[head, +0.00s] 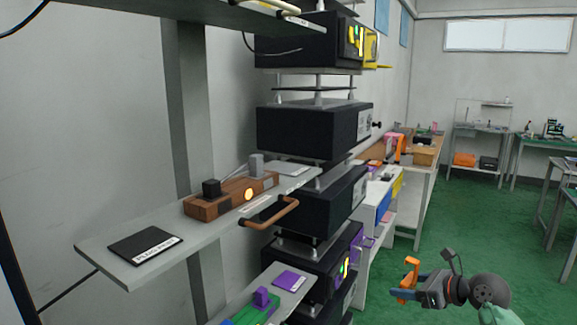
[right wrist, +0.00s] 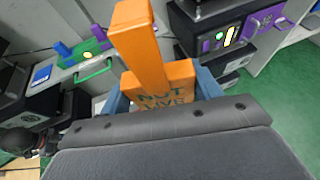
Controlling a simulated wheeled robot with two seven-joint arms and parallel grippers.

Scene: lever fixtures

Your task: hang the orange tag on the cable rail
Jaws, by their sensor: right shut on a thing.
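The orange tag (head: 410,268) is in my right gripper (head: 413,287), at the lower right of the head view, over the green floor. In the right wrist view the tag (right wrist: 140,45) has a long narrow upper part and a wider base with dark lettering. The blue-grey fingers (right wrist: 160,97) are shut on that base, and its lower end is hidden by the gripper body. I cannot pick out the cable rail for certain. A thin pale bar (head: 285,8) runs along the top shelf, high in the head view. My left gripper is not in view.
A grey shelf (head: 210,220) juts out at left with a wooden lever fixture (head: 225,198), its copper handle (head: 275,215) and a black pad (head: 145,245). Black boxes (head: 315,130) are stacked behind. A lower shelf holds green and purple parts (head: 258,305). Open floor (head: 440,215) lies right.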

